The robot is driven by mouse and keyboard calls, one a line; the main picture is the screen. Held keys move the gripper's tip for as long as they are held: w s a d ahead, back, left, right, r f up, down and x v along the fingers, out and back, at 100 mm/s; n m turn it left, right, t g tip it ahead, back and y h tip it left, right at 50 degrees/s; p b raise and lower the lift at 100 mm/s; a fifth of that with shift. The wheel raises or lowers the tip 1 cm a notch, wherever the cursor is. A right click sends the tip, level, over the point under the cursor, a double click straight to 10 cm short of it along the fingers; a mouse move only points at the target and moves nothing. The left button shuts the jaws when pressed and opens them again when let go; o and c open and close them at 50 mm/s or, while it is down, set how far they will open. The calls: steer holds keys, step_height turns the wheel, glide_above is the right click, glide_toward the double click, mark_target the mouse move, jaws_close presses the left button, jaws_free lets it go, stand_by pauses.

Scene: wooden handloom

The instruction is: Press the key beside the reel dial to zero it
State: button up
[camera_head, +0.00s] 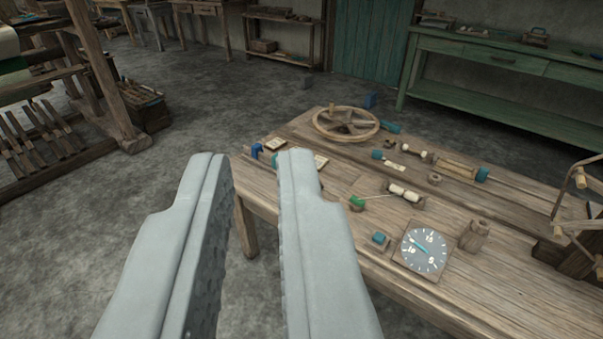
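A small teal key (380,239) on a wooden block sits just left of the dial. My gripper (255,165) is in the foreground, left of the dial and key and apart from both. Its two grey fingers stand apart with nothing between them.
A reel frame (580,215) stands at right. A green bench (500,95) is behind.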

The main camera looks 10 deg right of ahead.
jaws_close()
stand_by(0.9)
stand_by(0.7)
steer(key=w+d+f+m+g, duration=0.25)
steer(key=w+f+m, duration=0.25)
steer(key=w, duration=0.3)
steer(key=w+d+f+m+g, duration=0.1)
steer(key=w+d+f+m, duration=0.3)
steer(key=w+f, duration=0.25)
steer(key=w+d+f+m+g, duration=0.2)
steer(key=w+d+f+m, duration=0.25)
steer(key=w, duration=0.35)
steer(key=w+d+f+m+g, duration=0.1)
steer(key=w+d+f+m, duration=0.5)
steer(key=f, duration=0.5)
steer(key=w+d+f+m+g, duration=0.1)
steer(key=w+d+f+m, duration=0.5)
steer(key=f, duration=0.5)
steer(key=d+m, duration=0.1)
steer(key=d, duration=0.1)
steer(key=shift+w+d+f+m+g, duration=0.15)
steer(key=shift+w+d+m+g, duration=0.05)
steer(key=shift+d+m+g, duration=0.15)
